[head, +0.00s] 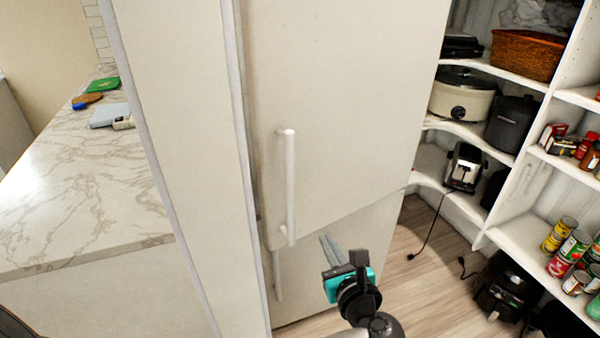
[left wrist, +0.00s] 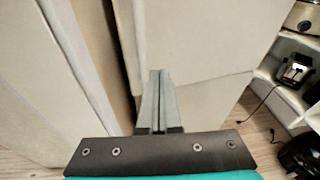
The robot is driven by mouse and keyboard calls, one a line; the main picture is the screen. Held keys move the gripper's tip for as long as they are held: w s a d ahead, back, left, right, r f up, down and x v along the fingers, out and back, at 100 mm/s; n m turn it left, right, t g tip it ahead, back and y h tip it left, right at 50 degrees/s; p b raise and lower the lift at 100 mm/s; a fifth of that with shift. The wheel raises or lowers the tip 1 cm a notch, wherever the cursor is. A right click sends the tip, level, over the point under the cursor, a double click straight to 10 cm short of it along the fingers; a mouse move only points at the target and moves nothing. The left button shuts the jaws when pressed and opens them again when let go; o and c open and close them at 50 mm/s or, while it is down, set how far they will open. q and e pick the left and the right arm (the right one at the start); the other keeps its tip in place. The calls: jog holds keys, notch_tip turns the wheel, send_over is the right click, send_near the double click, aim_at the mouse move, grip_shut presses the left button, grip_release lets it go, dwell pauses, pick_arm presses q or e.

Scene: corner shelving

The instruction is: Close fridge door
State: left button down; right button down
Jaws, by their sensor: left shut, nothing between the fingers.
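The fridge has a large cream upper door (head: 345,90) with a vertical bar handle (head: 288,188) near its left edge. A lower door (head: 345,240) with its own handle (head: 277,275) is below it. In the left wrist view the upper door (left wrist: 200,40) fills the middle, with a dark gap along its left edge; I cannot tell how far it stands open. My left gripper (head: 327,241) is shut and empty, in front of the doors near the upper door's bottom edge, right of the handles. Its fingers (left wrist: 160,75) point toward the door; contact is unclear.
A tall cream panel (head: 185,120) stands left of the fridge, beside a marble counter (head: 90,200). Corner shelves (head: 520,235) with appliances, a basket (head: 527,53) and cans stand at right. A black appliance (head: 505,285) and cords are on the floor there.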

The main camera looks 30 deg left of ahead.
pick_arm(q)
notch_tip(320, 180, up, 10)
jog(key=s+y, duration=0.2)
jog(key=y, duration=0.1)
jog(key=b, duration=0.2)
send_near(292, 163)
jog(key=x, duration=0.6)
jog(key=shift+w+a, duration=0.25)
jog(key=shift+a, duration=0.1)
